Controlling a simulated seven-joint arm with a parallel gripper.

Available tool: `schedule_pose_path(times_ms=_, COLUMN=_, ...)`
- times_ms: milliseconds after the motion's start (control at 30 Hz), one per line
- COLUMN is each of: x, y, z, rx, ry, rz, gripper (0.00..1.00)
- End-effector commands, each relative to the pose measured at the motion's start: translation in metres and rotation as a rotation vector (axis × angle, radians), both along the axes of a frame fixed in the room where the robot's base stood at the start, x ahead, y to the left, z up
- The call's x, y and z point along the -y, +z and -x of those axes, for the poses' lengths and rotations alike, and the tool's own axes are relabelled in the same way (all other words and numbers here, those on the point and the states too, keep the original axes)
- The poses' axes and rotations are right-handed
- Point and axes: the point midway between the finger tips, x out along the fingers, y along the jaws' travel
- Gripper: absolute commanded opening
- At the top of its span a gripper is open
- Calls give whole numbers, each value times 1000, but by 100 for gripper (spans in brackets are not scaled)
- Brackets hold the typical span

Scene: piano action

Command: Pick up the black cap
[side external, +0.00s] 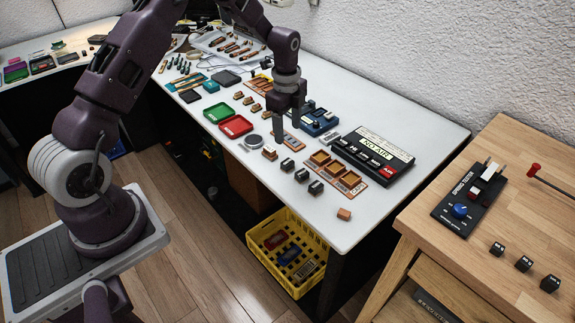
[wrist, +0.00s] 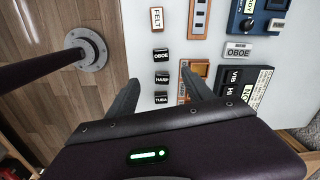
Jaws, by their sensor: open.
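Three black caps stand in a row on the white table, the nearest to the wooden bench being one black cap (side external: 315,187), then a middle black cap (side external: 301,175) and a far black cap (side external: 287,164). In the wrist view their labels read like OBOE on one cap (wrist: 160,55), HARP on another (wrist: 162,79) and TUBA on the third (wrist: 161,97). My gripper (side external: 289,126) is open and empty above the table, apart from the caps. In the wrist view the spread fingers of my gripper (wrist: 160,79) appear on either side of the row.
A brown block with a FELT label (wrist: 156,20) lies beside the row. A wooden tray (side external: 366,187) and a black NO AIR box (side external: 389,170) stand right of the caps. More black caps (side external: 523,263) sit on the wooden bench (side external: 480,285). A yellow crate (side external: 262,263) is below.

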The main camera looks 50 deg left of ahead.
Motion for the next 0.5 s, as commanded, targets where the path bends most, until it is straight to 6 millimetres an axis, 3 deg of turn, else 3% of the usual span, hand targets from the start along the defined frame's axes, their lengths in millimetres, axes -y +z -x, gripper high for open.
schedule_pose_path(times_ms=33, x=-5, y=-26, z=-2, rx=-21, ry=-46, rz=8, gripper=60)
schedule_pose_path(times_ms=100, x=-11, y=-49, z=-3, rx=-36, ry=-101, rz=14, gripper=60)
schedule_pose_path(times_ms=500, x=-11, y=-116, z=-9, rx=-48, ry=-139, rz=18, gripper=60)
